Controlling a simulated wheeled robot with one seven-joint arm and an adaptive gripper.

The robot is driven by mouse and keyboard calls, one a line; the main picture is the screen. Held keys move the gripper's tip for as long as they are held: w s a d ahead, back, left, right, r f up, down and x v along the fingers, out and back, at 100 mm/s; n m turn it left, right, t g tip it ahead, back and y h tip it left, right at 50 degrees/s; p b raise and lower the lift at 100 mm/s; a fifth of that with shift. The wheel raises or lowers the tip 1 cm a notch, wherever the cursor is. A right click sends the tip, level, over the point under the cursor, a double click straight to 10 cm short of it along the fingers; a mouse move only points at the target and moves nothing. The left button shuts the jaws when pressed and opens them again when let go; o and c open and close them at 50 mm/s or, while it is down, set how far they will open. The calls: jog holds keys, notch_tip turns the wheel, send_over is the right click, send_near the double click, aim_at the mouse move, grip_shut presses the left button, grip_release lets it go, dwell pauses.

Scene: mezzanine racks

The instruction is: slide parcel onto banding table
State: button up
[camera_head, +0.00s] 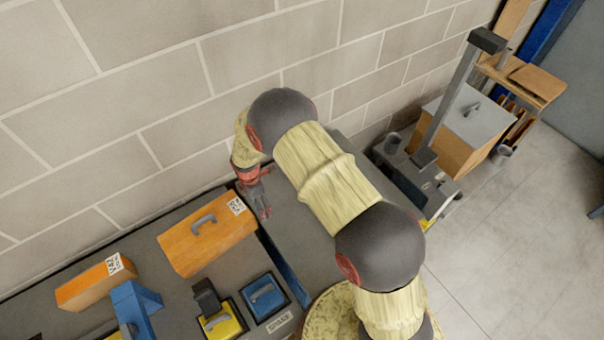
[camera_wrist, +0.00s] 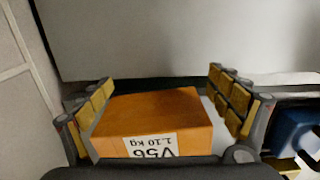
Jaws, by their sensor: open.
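An orange parcel (camera_head: 207,240) with a grey handle and a white label lies on the dark table at the back, near the wall. My gripper (camera_head: 258,197) is low beside its labelled right end. In the wrist view, an orange parcel (camera_wrist: 155,110) labelled V56, 1.10 kg, appears between the spread fingers of my gripper (camera_wrist: 160,100). The fingers are open, with a gap at the right finger; contact on the left is unclear. A grey surface (camera_head: 290,225), apparently the banding table, adjoins the dark table beyond a blue strip. My arm partly covers it.
The block wall (camera_head: 150,90) is close behind. A wheeled grey machine (camera_head: 425,170) stands at right; floor (camera_head: 520,250) is clear.

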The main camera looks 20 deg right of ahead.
aim_at(237, 214)
jog(key=shift+a, duration=0.15)
jog(key=shift+s+a+b, duration=0.2)
jog(key=shift+s+a, duration=0.2)
jog(key=shift+a, duration=0.9)
jog(key=shift+s+a+b, duration=0.15)
jog(key=shift+s+a, duration=0.2)
jog(key=shift+a, duration=0.9)
jog(key=shift+s+a+b, duration=0.2)
jog(key=shift+s+a, duration=0.2)
jog(key=shift+a, duration=0.9)
jog(key=shift+s+a, duration=0.2)
jog(key=shift+a, duration=0.45)
jog(key=shift+s+a, duration=0.2)
jog(key=shift+a, duration=0.45)
jog(key=shift+d, duration=0.1)
jog(key=shift+w+d, duration=0.25)
jog(key=shift+d, duration=0.45)
jog(key=shift+w+d, duration=0.2)
jog(key=shift+d, duration=0.45)
jog(key=shift+r+p, duration=3)
jog(key=shift+r, duration=3.5)
